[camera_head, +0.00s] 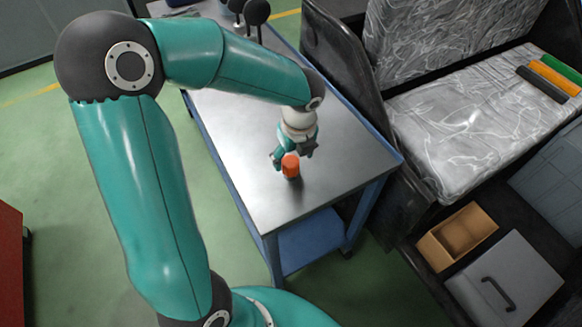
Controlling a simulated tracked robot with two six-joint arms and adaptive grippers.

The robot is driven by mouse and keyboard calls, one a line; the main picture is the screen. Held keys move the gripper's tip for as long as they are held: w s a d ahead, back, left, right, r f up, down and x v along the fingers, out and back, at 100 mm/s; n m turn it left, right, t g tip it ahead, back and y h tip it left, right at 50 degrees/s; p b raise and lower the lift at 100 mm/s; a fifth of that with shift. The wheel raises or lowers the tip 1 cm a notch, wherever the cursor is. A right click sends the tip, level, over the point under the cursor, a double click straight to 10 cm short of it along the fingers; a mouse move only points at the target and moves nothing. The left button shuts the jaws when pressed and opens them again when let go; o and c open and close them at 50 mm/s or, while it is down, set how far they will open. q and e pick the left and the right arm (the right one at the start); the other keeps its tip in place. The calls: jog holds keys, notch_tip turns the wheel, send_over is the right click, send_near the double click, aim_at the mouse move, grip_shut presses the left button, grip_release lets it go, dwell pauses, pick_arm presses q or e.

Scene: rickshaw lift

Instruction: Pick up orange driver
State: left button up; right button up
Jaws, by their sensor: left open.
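The orange driver (290,165) stands upright on the metal top of the blue-framed table (240,140), near its front end. Its orange part is uppermost and a dark part shows below it. My left gripper (290,158) is open, right above and behind the driver, with a finger to each side of its top. I cannot tell whether the fingers touch it. My right gripper is not in view.
Right of the table is a rickshaw with a silvery seat (470,115). Orange, green and black bars (553,77) lie on the seat. An open cardboard box (457,236) and a grey case (505,282) sit below. Dark round-topped objects (256,12) stand at the table's far end.

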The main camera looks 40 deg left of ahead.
aim_at(291, 162)
pick_arm(q)
jog(key=f, duration=0.5)
jog(key=shift+s+a+f, duration=0.1)
jog(key=shift+a, duration=0.25)
jog(key=c, duration=1.4)
